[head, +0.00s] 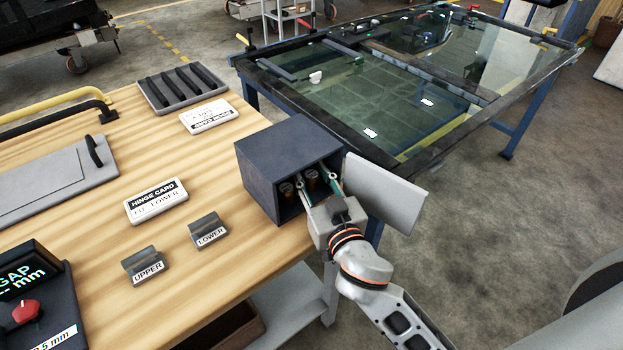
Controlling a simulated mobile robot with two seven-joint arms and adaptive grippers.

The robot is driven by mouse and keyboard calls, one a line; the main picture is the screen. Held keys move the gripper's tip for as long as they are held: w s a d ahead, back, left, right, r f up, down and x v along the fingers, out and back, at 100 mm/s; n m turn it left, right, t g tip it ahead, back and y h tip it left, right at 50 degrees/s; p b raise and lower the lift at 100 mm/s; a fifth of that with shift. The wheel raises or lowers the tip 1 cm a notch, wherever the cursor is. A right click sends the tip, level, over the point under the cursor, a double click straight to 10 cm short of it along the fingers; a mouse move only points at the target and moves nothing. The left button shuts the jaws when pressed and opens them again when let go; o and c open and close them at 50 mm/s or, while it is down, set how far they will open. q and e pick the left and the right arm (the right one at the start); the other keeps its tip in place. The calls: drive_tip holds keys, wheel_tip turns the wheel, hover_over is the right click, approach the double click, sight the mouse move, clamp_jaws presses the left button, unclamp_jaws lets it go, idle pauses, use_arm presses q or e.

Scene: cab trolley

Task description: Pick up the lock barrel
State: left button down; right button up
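A dark blue box (285,148) stands open at the right edge of the wooden table, its grey door (385,195) swung out to the right. Inside are small dark cylinders with brownish parts, which look like lock barrels; one shows at the left (287,189) and one further right (311,177). My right gripper (316,184) reaches into the box opening. Its two fingers are spread apart, with the right-hand cylinder seen between them. I cannot tell whether the fingers touch it. The cylinders' lower parts are hidden. My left gripper is not in view.
Small blocks marked UPPER (144,266) and LOWER (208,231) and a hinge card (156,201) lie left of the box. A slotted tray (182,88) stands behind. A glass-topped blue frame (400,95) stands beyond the table. The open door closes off the gripper's right side.

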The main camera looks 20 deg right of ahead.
clamp_jaws()
drive_tip(key=shift+r, duration=0.1)
